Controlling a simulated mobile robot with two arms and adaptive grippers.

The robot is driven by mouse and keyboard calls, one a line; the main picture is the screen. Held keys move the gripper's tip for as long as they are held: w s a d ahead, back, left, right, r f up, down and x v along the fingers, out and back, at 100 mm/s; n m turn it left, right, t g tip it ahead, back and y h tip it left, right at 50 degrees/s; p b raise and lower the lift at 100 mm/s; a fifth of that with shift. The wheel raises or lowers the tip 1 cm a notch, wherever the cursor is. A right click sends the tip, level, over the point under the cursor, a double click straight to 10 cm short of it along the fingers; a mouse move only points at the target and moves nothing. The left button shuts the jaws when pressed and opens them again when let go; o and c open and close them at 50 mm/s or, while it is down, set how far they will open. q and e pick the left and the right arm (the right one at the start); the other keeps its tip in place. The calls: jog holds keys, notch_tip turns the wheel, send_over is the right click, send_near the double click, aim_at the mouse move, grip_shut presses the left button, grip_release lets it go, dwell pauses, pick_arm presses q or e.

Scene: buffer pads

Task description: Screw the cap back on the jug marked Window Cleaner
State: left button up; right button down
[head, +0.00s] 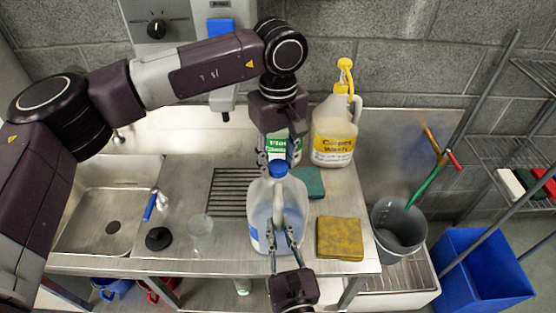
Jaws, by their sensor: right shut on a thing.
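A translucent jug (291,197) stands upright on the steel counter in the middle of the head view, with a blue cap (278,169) at its mouth. I cannot tell how tightly the cap sits. Only a blue strip of the jug's label shows on its left side; its text is not readable. My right gripper (282,232) comes from the front and is shut on the jug around its handle. My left gripper (279,157) points down over the cap, its fingers spread to either side; I cannot tell whether they touch it.
A green-labelled jug (278,146) stands behind, partly hidden by my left gripper. A Carpet Wash jug (334,130) has a yellow pump. A brown sponge (340,239), green pad (310,182), clear cup (200,233) and black disc (158,239) lie nearby. The sink (82,238) is left.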

pick_arm(q)
jog(key=o, duration=0.3)
jog(key=shift+r, duration=0.1)
notch_tip(320, 180, up, 12)
jog(key=shift+s+f, duration=0.1)
jog(key=shift+s, duration=0.05)
pick_arm(e)
jog(key=c, duration=1.8)
grip_release()
jog(key=shift+o, duration=0.2)
jog(key=shift+s, duration=0.1)
jog(key=s+d, duration=0.2)
jog(key=s, duration=0.9)
jog(key=shift+s+d, duration=0.2)
jog(key=shift+s, duration=0.1)
pick_arm(q)
jog(key=shift+d, duration=0.1)
